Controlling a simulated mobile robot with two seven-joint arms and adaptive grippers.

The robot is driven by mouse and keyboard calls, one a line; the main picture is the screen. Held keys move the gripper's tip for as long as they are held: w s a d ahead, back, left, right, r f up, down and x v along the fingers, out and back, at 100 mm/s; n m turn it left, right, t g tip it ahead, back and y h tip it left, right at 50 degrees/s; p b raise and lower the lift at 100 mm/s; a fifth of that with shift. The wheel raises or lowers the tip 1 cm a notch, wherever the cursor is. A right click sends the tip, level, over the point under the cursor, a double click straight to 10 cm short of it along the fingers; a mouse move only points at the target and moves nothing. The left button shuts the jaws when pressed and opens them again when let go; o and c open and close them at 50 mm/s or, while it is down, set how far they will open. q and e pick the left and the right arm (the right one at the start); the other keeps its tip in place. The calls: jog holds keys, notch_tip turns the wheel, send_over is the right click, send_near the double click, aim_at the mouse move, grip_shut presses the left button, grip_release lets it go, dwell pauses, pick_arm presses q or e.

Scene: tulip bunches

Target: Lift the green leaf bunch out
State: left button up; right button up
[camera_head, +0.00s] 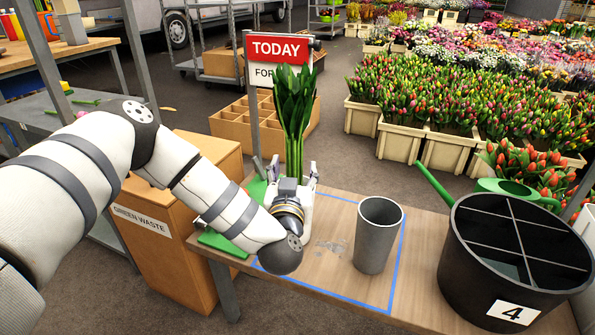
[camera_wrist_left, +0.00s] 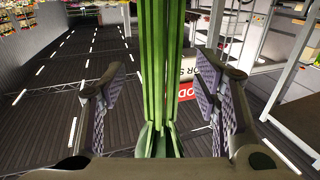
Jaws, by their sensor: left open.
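The green leaf bunch (camera_head: 293,105) stands upright behind the table's far side, leaves at the top and pale stems below. My left gripper (camera_head: 293,180) is at the lower part of its stems, reaching in from the left. In the left wrist view, the stems (camera_wrist_left: 157,70) rise between the two spread fingers of my left gripper (camera_wrist_left: 160,95), with a gap on each side. The gripper is open. The foot of the bunch is hidden behind the gripper. My right gripper is not in view.
A grey cup (camera_head: 377,240) stands on the table inside a blue outline. A black divided bucket (camera_head: 515,255) marked 4 and a green watering can (camera_head: 505,187) are to the right. A TODAY sign (camera_head: 278,50) stands just behind the bunch. A GREEN WASTE box (camera_head: 165,250) is at left.

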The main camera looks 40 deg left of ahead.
pick_arm(q)
jog(key=shift+w+a+f+b, duration=0.3)
jog(key=shift+w+a+f, duration=0.15)
jog(key=shift+w, duration=0.2)
jog(key=shift+w+a+r, duration=0.15)
jog(key=shift+w+r, duration=0.05)
jog(key=shift+w, duration=0.1)
jog(key=shift+r, duration=0.15)
grip_shut()
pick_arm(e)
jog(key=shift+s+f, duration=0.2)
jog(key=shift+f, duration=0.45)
pick_arm(q)
jog(key=shift+r, duration=0.15)
notch_tip(320, 180, up, 17)
jog(key=p, duration=0.5)
jog(key=shift+r, duration=0.4)
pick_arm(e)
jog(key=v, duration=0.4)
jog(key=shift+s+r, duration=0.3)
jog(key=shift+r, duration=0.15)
